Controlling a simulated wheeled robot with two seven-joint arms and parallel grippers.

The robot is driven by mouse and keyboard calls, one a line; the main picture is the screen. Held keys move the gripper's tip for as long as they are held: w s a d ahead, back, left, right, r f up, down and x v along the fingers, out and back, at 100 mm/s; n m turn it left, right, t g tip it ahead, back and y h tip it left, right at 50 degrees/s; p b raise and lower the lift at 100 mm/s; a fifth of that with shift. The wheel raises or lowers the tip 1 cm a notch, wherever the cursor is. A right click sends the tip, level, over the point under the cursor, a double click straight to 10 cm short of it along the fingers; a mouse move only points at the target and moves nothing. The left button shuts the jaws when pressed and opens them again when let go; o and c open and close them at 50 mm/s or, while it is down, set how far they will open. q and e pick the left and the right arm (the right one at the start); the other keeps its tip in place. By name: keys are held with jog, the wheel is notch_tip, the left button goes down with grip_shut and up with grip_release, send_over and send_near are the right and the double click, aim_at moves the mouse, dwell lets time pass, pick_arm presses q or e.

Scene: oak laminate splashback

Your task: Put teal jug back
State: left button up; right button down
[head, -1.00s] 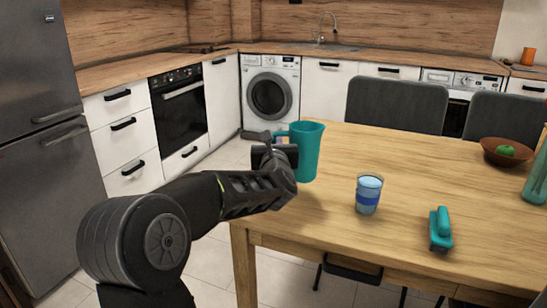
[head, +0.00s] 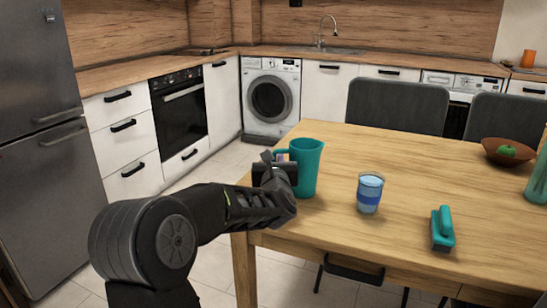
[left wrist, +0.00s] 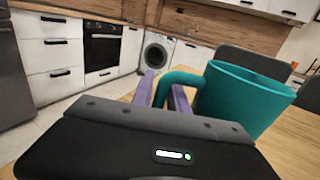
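The teal jug (head: 308,168) is upright at the near left part of the wooden table, on it or just above it; I cannot tell which. Its handle points left, toward my left gripper (head: 277,160). In the left wrist view the jug (left wrist: 240,98) is on the right, and its handle runs between the two purple fingers of my left gripper (left wrist: 164,92). The fingers are close on either side of the handle and look shut on it. My right gripper is not in view.
A brown bowl (head: 508,153) with a green fruit and a green bottle (head: 537,180) are at the right. Chairs (head: 397,106) line the far side.

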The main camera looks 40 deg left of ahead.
pick_arm(q)
jog(key=shift+o, duration=1.3)
jog(key=v, duration=1.2)
